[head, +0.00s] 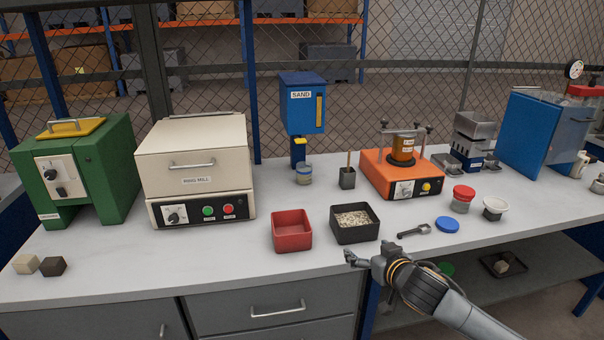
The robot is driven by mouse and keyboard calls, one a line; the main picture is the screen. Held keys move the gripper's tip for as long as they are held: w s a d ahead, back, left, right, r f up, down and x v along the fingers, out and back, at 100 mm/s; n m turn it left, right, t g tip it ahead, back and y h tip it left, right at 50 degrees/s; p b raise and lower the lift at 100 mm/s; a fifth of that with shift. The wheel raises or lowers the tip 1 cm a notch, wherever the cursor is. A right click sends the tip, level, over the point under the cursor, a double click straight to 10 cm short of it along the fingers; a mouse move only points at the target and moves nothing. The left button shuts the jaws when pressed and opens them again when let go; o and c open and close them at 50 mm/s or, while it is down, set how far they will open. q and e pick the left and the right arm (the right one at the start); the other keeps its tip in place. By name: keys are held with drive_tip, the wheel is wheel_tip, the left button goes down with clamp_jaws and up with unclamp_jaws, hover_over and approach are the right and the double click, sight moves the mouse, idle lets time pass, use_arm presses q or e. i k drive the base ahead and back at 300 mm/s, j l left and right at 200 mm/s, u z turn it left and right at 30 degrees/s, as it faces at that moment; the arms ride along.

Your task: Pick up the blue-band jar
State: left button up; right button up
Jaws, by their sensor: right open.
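A small clear jar with a blue band (304,174) stands upright on the bench, just below the spout of the blue sand dispenser (302,108). My right gripper (350,258) comes in from the lower right and is open and empty. It is at the bench's front edge, in front of the black tray and well short of the jar. My left gripper is not in view.
A red tray (291,244) and a black tray of pale grains (356,236) lie between my gripper and the jar. A black cup (347,181) stands right of the jar. A scoop (414,231), a blue lid (447,224) and a red-lidded jar (461,206) are further right.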

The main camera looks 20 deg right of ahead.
sight(304, 169)
drive_tip(key=i+l, duration=0.15)
drive_tip(key=i, duration=0.5)
drive_tip(key=i+l, duration=0.15)
drive_tip(key=i, duration=0.55)
